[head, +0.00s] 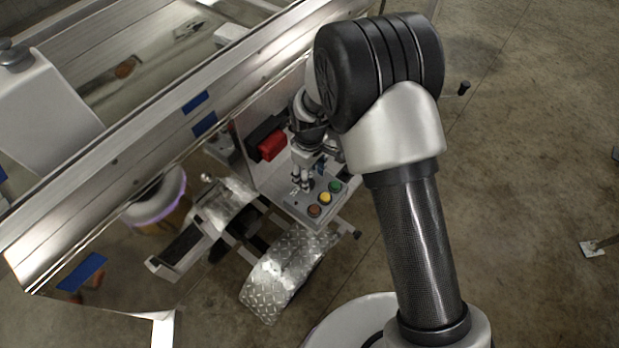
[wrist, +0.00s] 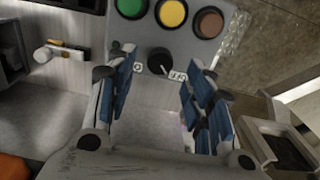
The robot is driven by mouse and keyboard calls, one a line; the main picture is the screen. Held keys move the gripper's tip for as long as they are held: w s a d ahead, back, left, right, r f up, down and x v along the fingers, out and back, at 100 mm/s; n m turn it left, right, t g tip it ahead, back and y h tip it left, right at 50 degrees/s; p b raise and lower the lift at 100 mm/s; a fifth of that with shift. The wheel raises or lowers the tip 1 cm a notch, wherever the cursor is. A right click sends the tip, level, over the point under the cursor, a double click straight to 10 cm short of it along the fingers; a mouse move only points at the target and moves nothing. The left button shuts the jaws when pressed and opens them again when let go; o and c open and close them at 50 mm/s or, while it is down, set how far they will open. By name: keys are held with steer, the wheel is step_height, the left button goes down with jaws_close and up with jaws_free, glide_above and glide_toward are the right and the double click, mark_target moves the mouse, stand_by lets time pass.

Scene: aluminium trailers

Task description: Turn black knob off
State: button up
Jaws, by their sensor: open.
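The black knob (wrist: 160,61) sits on a grey control panel (wrist: 130,34), below a row of round buttons in the wrist view. Small white labels lie on both sides of it; its pointer direction is unclear. My gripper (wrist: 157,68) is open, with its blue-padded fingers on either side of the knob. I cannot tell whether they touch it. In the head view my gripper (head: 302,181) is over the panel (head: 298,208), and I cannot make out the knob there.
The panel carries a green button (wrist: 131,7), a yellow button (wrist: 172,13) and a brown button (wrist: 208,22). A red part (head: 271,145) is mounted on the wall behind. A diamond-plate fender (head: 285,275) lies in front. The trailer's metal rail (head: 150,125) runs along the left.

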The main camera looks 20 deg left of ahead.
step_height(320, 180, up, 9)
steer(key=shift+f, duration=0.1)
stand_by(0.6)
steer(key=s+d+r+m+t, duration=0.1)
steer(key=s+d+r+m, duration=0.15)
steer(key=d+r, duration=0.6)
steer(key=s+d+r+m+t, duration=0.15)
steer(key=d+r+m, duration=0.25)
steer(key=d+r, duration=0.45)
steer(key=s+d+r+m+t, duration=0.1)
steer(key=s+d+r+m, duration=0.2)
steer(key=s+d, duration=0.2)
steer(key=s+d+r+m+t, duration=0.1)
steer(key=s+d+r+m, duration=0.2)
steer(key=s, duration=0.8)
steer(key=shift+s+d+r+m, duration=0.15)
steer(key=shift+d+r+m, duration=0.3)
steer(key=shift+d, duration=0.7)
steer(key=shift+f, duration=0.1)
